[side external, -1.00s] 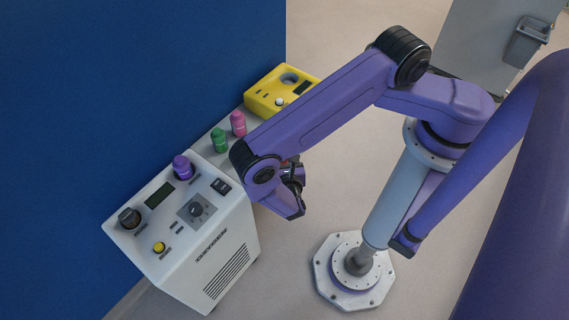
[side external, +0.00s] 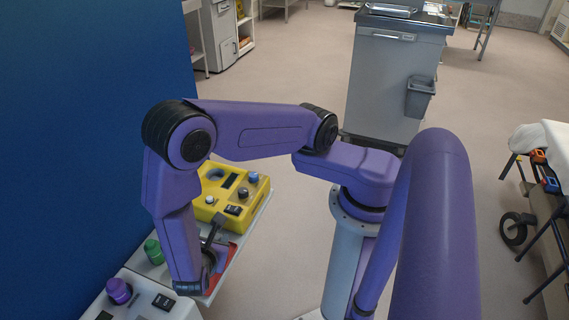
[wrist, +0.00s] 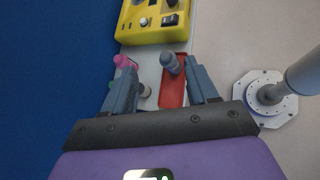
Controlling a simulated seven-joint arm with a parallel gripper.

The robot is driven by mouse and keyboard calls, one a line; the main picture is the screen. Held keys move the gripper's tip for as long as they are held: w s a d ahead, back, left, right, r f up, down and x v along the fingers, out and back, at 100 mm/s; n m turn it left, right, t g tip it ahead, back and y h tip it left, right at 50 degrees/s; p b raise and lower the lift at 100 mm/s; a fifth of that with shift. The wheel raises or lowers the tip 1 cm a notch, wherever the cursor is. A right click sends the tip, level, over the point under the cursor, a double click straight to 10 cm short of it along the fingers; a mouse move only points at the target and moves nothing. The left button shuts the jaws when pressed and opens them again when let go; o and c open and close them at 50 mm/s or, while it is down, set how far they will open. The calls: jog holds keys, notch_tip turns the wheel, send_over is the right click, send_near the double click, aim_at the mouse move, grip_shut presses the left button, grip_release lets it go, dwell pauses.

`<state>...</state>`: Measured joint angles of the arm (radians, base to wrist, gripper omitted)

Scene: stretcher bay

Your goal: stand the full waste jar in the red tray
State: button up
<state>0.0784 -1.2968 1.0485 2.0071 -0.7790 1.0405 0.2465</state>
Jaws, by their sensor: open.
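The red tray (wrist: 172,92) lies on a pale bench top; in the side view only part of it (side external: 226,262) shows past my arm. A grey-blue jar (wrist: 171,64) appears over the tray's far end; I cannot tell whether it stands in it. A pink jar (wrist: 124,62) is farther left, and a green jar (side external: 154,252) shows in the side view. I cannot tell which jar is the full waste one. My gripper (wrist: 161,70) is open, its fingers straddling the tray area, holding nothing visible.
A yellow device (wrist: 155,20) with knobs stands beyond the tray. A white console with a purple knob (side external: 119,291) is at the near end. The blue wall (side external: 90,130) borders the bench on the left. Open floor (side external: 290,230) lies on the right.

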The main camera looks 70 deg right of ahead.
jog(key=s+d+r+m+g+y, duration=0.2)
jog(key=s+d+r+m+y, duration=0.1)
jog(key=s+r, duration=0.4)
jog(key=s+d+r+m+g+y, duration=0.2)
jog(key=s+d+r+m+y, duration=0.2)
jog(key=r, duration=0.9)
jog(key=s+d+y, duration=0.1)
jog(key=s+y, duration=0.2)
jog(key=s, duration=0.1)
jog(key=shift+s+d+r+g, duration=0.15)
jog(key=shift+d+r+g, duration=0.1)
jog(key=shift+g, duration=0.15)
